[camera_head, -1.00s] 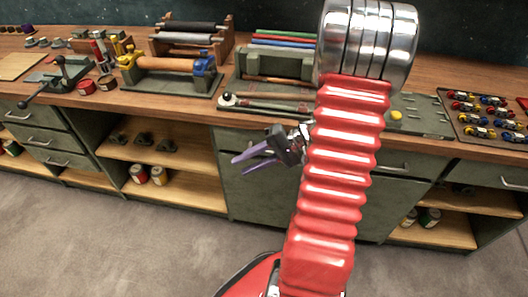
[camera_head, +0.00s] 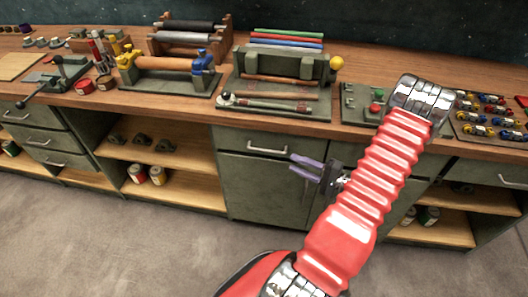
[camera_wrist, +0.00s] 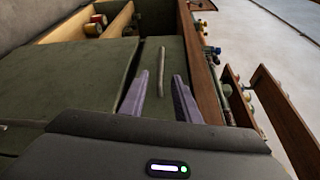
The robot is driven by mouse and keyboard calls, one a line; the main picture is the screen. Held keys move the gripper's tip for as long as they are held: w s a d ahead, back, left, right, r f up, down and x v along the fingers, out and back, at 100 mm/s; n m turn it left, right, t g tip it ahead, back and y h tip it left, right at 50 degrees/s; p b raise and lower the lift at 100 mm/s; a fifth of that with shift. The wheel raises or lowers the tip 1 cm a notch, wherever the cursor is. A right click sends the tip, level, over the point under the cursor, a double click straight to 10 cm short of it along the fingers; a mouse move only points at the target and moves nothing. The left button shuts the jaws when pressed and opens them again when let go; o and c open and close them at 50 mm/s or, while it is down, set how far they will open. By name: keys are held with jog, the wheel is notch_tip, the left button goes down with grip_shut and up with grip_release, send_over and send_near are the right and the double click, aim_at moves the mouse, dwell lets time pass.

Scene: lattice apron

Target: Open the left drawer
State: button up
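The left drawer (camera_head: 236,138) of the middle cabinet is a green front with a metal bar handle (camera_head: 267,149), just under the wooden worktop. It looks shut. My gripper (camera_head: 302,166) has purple fingers, spread apart and empty, right of the handle and slightly lower, pointing left in the head view. In the wrist view the handle (camera_wrist: 162,66) lies ahead of the fingertips, between the lines of the two fingers of my gripper (camera_wrist: 158,86), apart from them. The right side of the cabinet is partly hidden by my arm.
A green door (camera_head: 258,187) is below the drawer. Open shelves with jars (camera_head: 158,175) are to the left, and a stack of drawers (camera_head: 45,140) is further left. Tools and a press (camera_head: 275,78) stand on the worktop (camera_head: 340,90). The floor (camera_head: 130,240) in front is clear.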

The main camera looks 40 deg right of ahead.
aim_at(264, 151)
jog(key=shift+w, duration=0.1)
jog(key=x, duration=1.3)
jog(key=shift+w+a, duration=0.2)
jog(key=shift+w, duration=0.1)
jog(key=c, duration=0.7)
grip_shut()
jog(key=shift+a, duration=0.2)
